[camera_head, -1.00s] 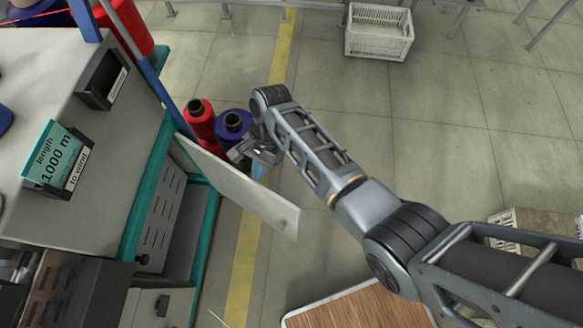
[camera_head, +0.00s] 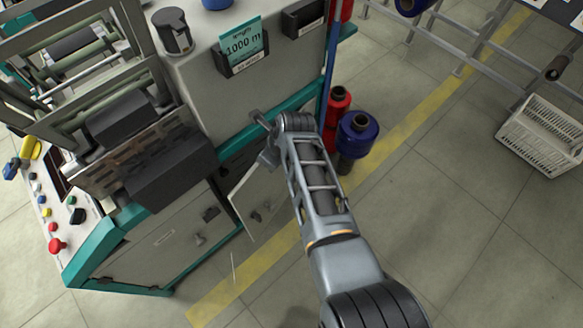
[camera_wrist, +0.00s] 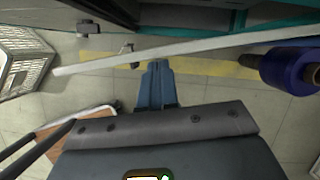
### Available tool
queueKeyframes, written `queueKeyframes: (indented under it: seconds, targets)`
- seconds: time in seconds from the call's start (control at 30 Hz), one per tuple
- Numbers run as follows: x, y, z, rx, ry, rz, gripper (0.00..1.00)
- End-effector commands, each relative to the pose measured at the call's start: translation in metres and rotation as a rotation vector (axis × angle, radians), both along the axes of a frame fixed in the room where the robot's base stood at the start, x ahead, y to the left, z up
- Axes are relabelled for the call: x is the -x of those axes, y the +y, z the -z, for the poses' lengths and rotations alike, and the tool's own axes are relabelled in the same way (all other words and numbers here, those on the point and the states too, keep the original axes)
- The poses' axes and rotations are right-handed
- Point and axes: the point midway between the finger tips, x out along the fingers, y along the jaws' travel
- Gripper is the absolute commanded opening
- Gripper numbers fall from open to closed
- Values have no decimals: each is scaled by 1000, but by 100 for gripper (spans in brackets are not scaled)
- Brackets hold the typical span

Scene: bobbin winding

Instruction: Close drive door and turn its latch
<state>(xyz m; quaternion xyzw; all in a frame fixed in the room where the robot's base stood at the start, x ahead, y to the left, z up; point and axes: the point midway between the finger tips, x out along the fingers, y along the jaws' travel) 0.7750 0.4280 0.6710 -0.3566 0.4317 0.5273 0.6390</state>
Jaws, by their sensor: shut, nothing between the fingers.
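The drive door (camera_head: 272,198) is a pale flat panel on the side of the teal-trimmed machine. It stands ajar, with a dark gap at the cabinet opening. A small dark latch (camera_head: 256,216) shows near its lower free edge. In the wrist view the door (camera_wrist: 200,45) is a long, pale edge-on strip, with a small dark latch (camera_wrist: 130,52) beside it. My gripper (camera_head: 266,160) is at the upper part of the door; its blue fingers (camera_wrist: 157,68) are shut and empty, with tips close to the strip. I cannot tell whether they touch. My wrist partly hides the door.
Red (camera_head: 338,105) and blue (camera_head: 358,130) bobbins stand just right of the door and my arm. A white crate (camera_head: 540,135) sits at the far right. The machine's front cabinet (camera_head: 165,245) is left of the door. Floor at lower right is clear.

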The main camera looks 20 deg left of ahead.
Motion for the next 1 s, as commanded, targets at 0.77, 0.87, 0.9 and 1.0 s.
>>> queueKeyframes:
  seconds: [0.77, 0.87, 0.9, 1.0]
  targets:
    - [-8, 38, 0, 2, 1, 6, 0]
    - [-8, 37, 0, 2, 1, 6, 0]
    - [-8, 37, 0, 2, 1, 6, 0]
    - [-9, 33, -1, 2, 2, 7, 0]
